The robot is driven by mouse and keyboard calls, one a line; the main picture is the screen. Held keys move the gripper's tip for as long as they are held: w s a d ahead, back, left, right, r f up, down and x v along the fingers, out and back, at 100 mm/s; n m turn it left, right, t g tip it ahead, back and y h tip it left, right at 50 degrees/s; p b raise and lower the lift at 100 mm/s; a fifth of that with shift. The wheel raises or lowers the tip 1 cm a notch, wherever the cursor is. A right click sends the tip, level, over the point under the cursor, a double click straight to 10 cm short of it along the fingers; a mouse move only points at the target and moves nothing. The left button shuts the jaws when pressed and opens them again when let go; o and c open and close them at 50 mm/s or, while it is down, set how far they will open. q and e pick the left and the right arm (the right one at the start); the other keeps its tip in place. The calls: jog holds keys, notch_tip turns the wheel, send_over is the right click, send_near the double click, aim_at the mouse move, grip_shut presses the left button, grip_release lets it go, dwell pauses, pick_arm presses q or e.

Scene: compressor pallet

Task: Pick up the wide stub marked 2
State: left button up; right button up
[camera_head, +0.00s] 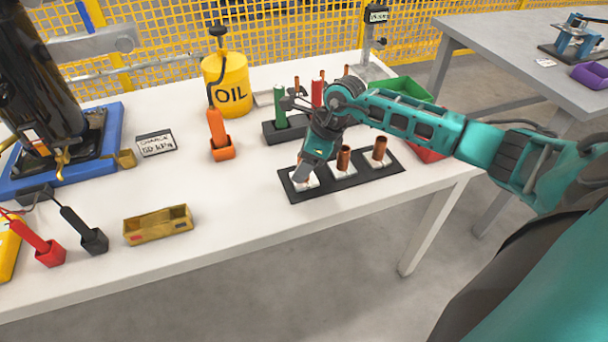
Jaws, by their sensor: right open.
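A black rack (346,184) lies on the white table with a row of white square seats. Copper stubs stand upright in it: a middle stub (344,158) and a right stub (380,149). The number marks are too small to read, so I cannot tell which is marked 2. My right gripper (303,172) is open and points down at the left seat (306,182) of the rack. It hides most of that seat, and I cannot tell whether a stub is between the fingers. My left gripper is not in view.
Behind my right gripper stands a dark holder (271,133) with green and red tools. Green (402,88) and red bins are partly behind my arm. The table's front strip is clear.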

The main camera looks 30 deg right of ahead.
jog(key=shift+f, duration=0.1)
grip_shut()
dwell(0.5)
